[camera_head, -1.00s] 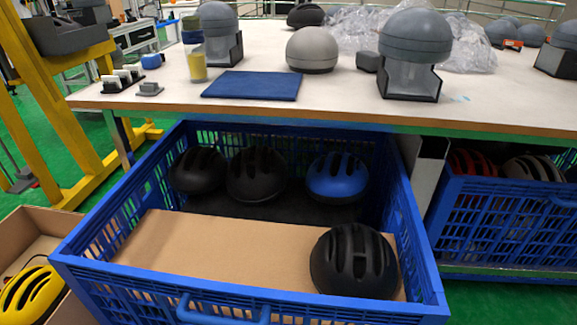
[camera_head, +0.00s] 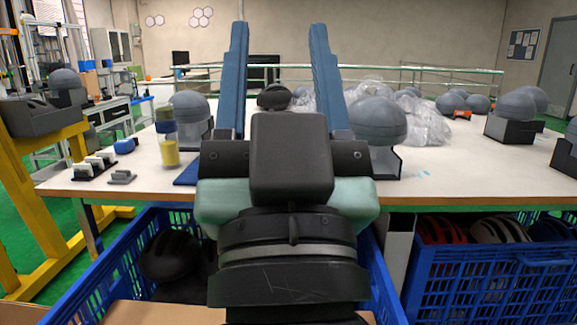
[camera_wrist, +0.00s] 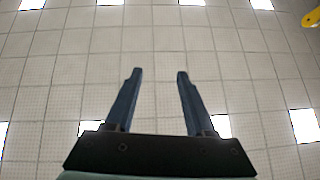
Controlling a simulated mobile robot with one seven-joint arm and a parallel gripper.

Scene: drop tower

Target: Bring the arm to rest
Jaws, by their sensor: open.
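My gripper (camera_head: 279,40) stands in the middle of the head view with its two long blue fingers pointing up and spread apart. It is open and nothing is between the fingers. The wrist view also shows my gripper (camera_wrist: 158,75) open and empty, against a tiled ceiling with bright light panels. In the head view the arm's end hides much of the table's middle and most of the blue crate below.
The white table (camera_head: 450,175) carries grey helmet forms on stands (camera_head: 375,125), a yellow jar (camera_head: 168,150) and clear plastic wrap (camera_head: 425,120). Below are a blue crate (camera_head: 80,285) with a black helmet (camera_head: 170,255) and another blue crate (camera_head: 480,285). A yellow frame (camera_head: 35,200) stands left.

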